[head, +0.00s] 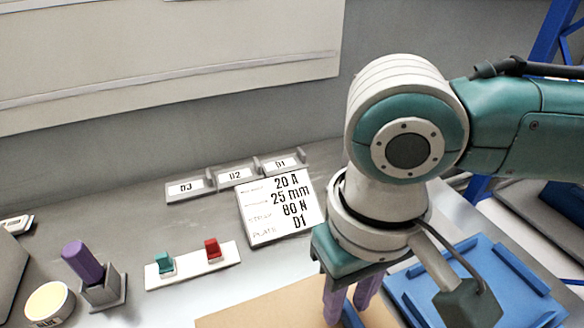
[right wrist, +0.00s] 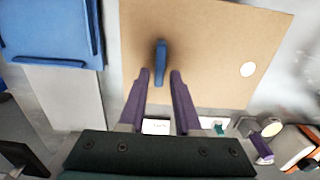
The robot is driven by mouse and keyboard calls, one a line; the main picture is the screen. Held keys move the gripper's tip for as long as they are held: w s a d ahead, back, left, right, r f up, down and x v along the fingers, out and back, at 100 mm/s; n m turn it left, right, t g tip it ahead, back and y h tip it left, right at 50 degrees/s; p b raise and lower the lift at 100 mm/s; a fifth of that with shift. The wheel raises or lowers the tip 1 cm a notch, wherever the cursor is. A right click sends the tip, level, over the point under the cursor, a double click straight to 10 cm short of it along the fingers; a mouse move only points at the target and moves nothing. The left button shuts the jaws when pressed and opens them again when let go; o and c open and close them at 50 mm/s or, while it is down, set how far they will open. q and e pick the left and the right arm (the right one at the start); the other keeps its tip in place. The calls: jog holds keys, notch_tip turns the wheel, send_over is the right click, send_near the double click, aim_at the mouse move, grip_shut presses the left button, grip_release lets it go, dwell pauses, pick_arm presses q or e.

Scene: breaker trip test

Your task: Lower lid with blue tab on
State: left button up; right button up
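A tan flat panel (head: 265,308) lies at the bottom of the head view, partly cut off and hidden by my arm. In the right wrist view the tan panel (right wrist: 205,40) bears an upright blue tab (right wrist: 161,62) and a white round spot (right wrist: 248,69). My right gripper (right wrist: 160,74) points at the panel with its two purple fingers apart. The blue tab shows between and just beyond the fingertips, with a gap on each side. In the head view the right gripper (head: 350,300) is over the panel's right part. My left gripper is not in view.
A blue tray-like piece (head: 480,290) lies right of the panel. A card reading 20 A, 25 mm, 80 N, D1 (head: 281,210) stands behind it, near labelled holders (head: 235,177). A strip with teal and red switches (head: 193,267), a purple block (head: 82,262) and a round cup (head: 48,301) sit left.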

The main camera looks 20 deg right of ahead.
jog(key=shift+o, duration=1.1)
notch_tip(320, 180, up, 10)
jog(key=p, duration=0.1)
jog(key=shift+p, duration=0.35)
